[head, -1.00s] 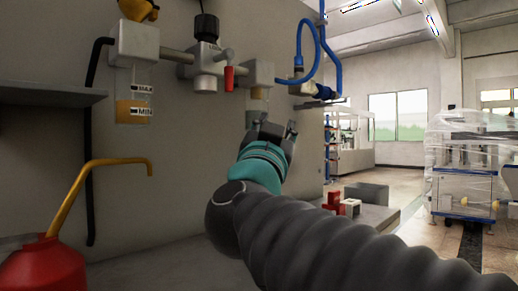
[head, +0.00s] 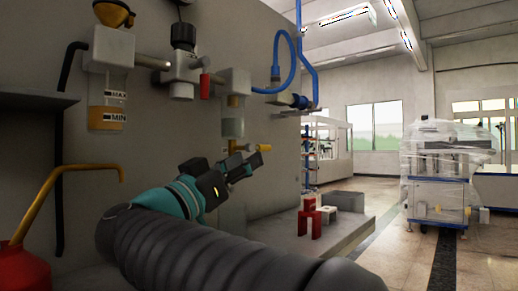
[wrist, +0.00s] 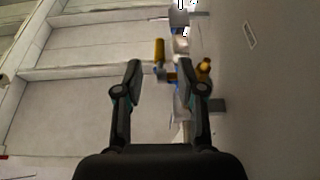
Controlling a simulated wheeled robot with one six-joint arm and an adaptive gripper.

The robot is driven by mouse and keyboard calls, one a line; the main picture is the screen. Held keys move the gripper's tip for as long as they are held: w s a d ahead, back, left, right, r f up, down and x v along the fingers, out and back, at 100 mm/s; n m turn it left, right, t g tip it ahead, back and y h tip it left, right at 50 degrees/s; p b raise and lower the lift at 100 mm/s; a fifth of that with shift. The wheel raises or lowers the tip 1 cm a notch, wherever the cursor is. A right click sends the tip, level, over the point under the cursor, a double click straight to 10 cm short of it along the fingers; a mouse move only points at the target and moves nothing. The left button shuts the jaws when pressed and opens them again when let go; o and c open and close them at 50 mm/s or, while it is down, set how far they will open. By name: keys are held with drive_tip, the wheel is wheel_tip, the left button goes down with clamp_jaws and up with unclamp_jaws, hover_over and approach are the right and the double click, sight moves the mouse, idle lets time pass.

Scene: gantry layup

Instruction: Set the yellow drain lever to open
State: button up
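The yellow drain lever (head: 243,148) shows in the head view below the cloudy bowl (head: 233,126) of the right-hand unit on the wall. My gripper partly covers it there. In the wrist view a yellow bar (wrist: 159,48), which looks like the lever, stands beyond the fingertips. My gripper (head: 253,160) is close to the lever in the head view. The wrist view shows my gripper (wrist: 166,75) with its fingers wide apart and nothing held. The lever's exact angle and its gap from the fingers are hard to tell.
A red lever (head: 205,86) hangs from the middle valve. An amber-filled bowl (head: 106,117) is at left. A blue hose (head: 275,88) loops at right. A red oil can (head: 24,270) with a yellow spout stands at lower left. Red and white blocks (head: 311,218) sit on the ledge.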

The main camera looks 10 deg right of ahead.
sight(264, 148)
drive_tip(key=shift+x, duration=3.5)
clamp_jaws()
